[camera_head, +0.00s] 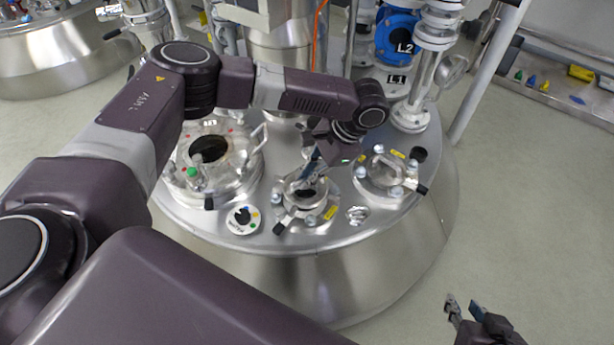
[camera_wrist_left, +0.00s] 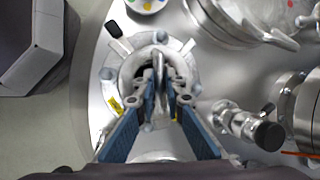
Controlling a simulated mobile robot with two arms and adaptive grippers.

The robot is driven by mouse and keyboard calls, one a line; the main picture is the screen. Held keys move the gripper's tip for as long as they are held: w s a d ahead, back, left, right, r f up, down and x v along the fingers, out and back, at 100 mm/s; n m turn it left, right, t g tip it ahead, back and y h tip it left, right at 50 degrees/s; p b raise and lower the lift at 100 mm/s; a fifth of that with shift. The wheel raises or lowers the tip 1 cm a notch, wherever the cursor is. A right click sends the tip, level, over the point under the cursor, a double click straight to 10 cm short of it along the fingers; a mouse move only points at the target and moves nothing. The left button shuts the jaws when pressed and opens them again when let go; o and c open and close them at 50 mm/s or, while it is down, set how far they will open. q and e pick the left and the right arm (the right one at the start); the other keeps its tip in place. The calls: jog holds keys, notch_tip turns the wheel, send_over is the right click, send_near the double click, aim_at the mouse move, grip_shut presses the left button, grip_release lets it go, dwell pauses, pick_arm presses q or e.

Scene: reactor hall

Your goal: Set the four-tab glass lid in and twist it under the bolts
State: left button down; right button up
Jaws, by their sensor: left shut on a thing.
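My left gripper (camera_head: 313,172) reaches down over the middle port (camera_head: 300,205) on the steel vessel top. In the left wrist view its blue fingers (camera_wrist_left: 160,88) are shut on a thin grey, roughly edge-on piece, which looks like the glass lid (camera_wrist_left: 159,66). The lid stands tilted up over the dark opening of the port ring (camera_wrist_left: 130,68). Whether it touches the ring I cannot tell, and its tabs are not clear. Bolts, one of them a knob (camera_wrist_left: 160,37), surround the port. My right gripper (camera_head: 466,309) is open and empty, low at the right, away from the vessel.
A larger open port (camera_head: 212,150) lies left of the middle port, and a closed glass port (camera_head: 386,170) lies to its right. A round dial with coloured dots (camera_head: 242,219) sits near the vessel's front rim. Pipes and a blue L2 valve (camera_head: 397,38) rise behind.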

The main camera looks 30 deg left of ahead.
pick_arm(q)
jog(key=shift+f+b, duration=0.7)
jog(key=shift+b, duration=0.45)
jog(key=shift+f+b, duration=0.6)
jog(key=shift+b, duration=0.5)
pick_arm(e)
jog(key=w+a+r+t+y, duration=0.25)
jog(key=w+r+t, duration=0.3)
jog(key=r, duration=0.55)
jog(key=w+a+r+t+y, duration=0.1)
jog(key=w+a+r+t, duration=0.25)
jog(key=r+t, duration=0.5)
pick_arm(q)
jog(key=shift+f+p, duration=0.2)
jog(key=shift+p, duration=0.25)
jog(key=shift+f, duration=0.25)
pick_arm(e)
jog(key=shift+w+d+f+g+h, duration=0.15)
jog(key=shift+d+f+g, duration=0.1)
jog(key=shift+f+g, duration=0.55)
jog(key=shift+w+d+f+g+h, duration=0.15)
jog(key=shift+d+f+g, duration=0.1)
jog(key=shift+f+g, duration=0.5)
jog(key=shift+w+d+f+g+h, duration=0.2)
jog(key=shift+f+g, duration=0.35)
jog(key=shift+g, duration=0.4)
jog(key=shift+s+f, duration=0.1)
